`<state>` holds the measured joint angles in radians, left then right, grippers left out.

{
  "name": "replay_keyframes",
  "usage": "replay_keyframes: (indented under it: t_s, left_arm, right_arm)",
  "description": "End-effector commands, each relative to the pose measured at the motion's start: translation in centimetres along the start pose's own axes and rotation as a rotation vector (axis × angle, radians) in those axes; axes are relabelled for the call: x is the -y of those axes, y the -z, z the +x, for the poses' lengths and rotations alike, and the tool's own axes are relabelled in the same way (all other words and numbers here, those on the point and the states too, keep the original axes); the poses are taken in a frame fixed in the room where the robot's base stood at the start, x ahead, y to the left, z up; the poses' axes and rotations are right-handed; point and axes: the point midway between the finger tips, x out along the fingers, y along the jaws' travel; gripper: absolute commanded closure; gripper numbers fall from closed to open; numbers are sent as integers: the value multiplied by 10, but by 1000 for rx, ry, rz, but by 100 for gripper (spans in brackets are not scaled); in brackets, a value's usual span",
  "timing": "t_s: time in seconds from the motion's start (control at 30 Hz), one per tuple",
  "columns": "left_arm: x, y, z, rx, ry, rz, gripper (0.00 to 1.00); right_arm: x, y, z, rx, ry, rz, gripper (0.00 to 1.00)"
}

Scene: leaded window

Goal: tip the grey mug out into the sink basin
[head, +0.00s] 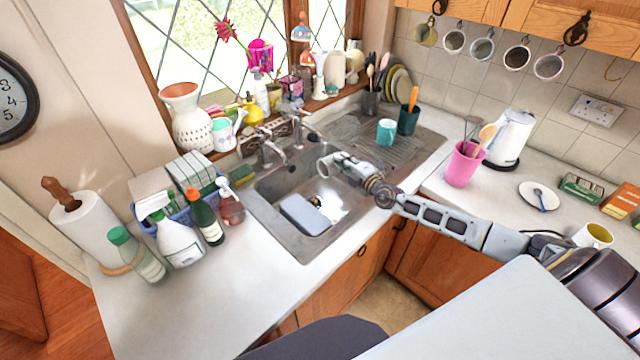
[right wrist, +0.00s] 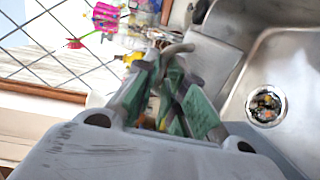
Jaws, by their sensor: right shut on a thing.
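The grey mug (head: 323,167) is at the tip of my right gripper (head: 337,163), above the steel sink basin (head: 345,190). It is tipped onto its side, with a round rim showing towards the left in the head view. In the right wrist view, my right gripper's green-padded fingers (right wrist: 172,75) are closed together at a curved grey piece that looks like the mug's handle (right wrist: 178,48). The mug's inside is too small to read. Bits of something colourful lie in the basin's drain (right wrist: 265,105). My left gripper is not in view.
A pale grey rectangular thing (head: 305,214) lies in the basin. The tap (head: 268,150) stands at the basin's back edge. A teal mug (head: 386,132) stands on the drainer. Bottles, including a white spray bottle (head: 178,243), crowd the counter to the left; a pink pot (head: 462,164) stands to the right.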

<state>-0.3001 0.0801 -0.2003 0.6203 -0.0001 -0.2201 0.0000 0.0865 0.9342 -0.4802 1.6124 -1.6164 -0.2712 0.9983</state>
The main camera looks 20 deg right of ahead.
Motion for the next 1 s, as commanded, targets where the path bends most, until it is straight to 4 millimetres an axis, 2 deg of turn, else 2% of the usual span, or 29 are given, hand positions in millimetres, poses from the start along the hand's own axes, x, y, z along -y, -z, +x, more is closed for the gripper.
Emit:
replay_keyframes:
  t_s: [0.03,0.23,1.0]
  left_arm:
    - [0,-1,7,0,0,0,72]
    - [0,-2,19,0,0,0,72]
    - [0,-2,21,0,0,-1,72]
  right_arm:
    - [3,-4,1,0,-3,21,100]
    - [8,-13,1,-4,-3,121,100]
    - [7,-15,1,-5,-4,144,100]
